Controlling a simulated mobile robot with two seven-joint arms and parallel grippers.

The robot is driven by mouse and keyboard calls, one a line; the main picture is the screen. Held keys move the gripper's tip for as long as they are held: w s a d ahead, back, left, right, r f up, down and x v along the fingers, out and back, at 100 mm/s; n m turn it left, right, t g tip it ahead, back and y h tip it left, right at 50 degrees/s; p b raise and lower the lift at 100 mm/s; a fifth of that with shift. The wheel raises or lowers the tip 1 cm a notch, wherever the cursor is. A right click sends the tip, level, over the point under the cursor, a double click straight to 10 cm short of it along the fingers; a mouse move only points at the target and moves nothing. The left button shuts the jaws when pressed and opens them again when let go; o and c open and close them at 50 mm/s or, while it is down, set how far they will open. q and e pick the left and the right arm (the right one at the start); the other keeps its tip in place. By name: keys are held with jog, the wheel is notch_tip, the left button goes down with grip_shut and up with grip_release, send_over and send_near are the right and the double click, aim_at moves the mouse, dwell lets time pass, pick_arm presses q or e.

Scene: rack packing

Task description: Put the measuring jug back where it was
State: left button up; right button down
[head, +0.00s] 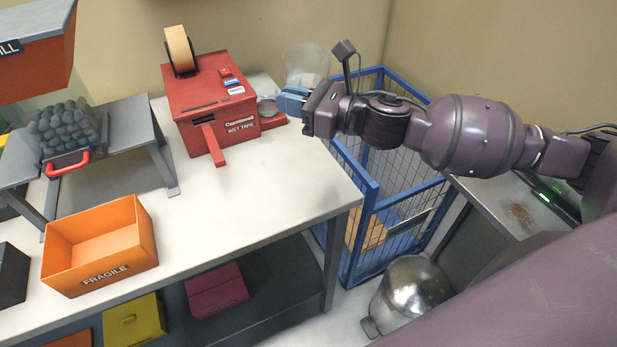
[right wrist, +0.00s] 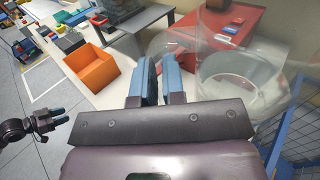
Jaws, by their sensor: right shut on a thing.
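The measuring jug (head: 305,62) is clear and see-through. In the head view it shows behind my right gripper (head: 292,100), beside the red tape machine at the table's back right corner. In the right wrist view the jug (right wrist: 238,78) fills the right side, close to the blue fingers. My right gripper (right wrist: 160,80) is shut on the jug, apparently at its handle; the exact contact is hard to see through the clear material. My left gripper (right wrist: 58,116) shows only at the left edge of the right wrist view, open and empty, away from the jug.
The red tape machine (head: 207,97) stands left of the jug. An orange FRAGILE box (head: 100,245) and a grey stand (head: 125,125) are further left. The white table (head: 265,180) is bare in front of the machine. A blue wire cage (head: 365,215) stands right of the table.

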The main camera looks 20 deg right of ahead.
jog(key=shift+f+b, duration=1.15)
jog(key=shift+f, duration=7)
notch_tip(320, 180, down, 3)
jog(key=shift+f, duration=0.1)
jog(key=shift+f+b, duration=0.2)
jog(key=shift+b, duration=0.1)
jog(key=c, duration=1.2)
grip_release()
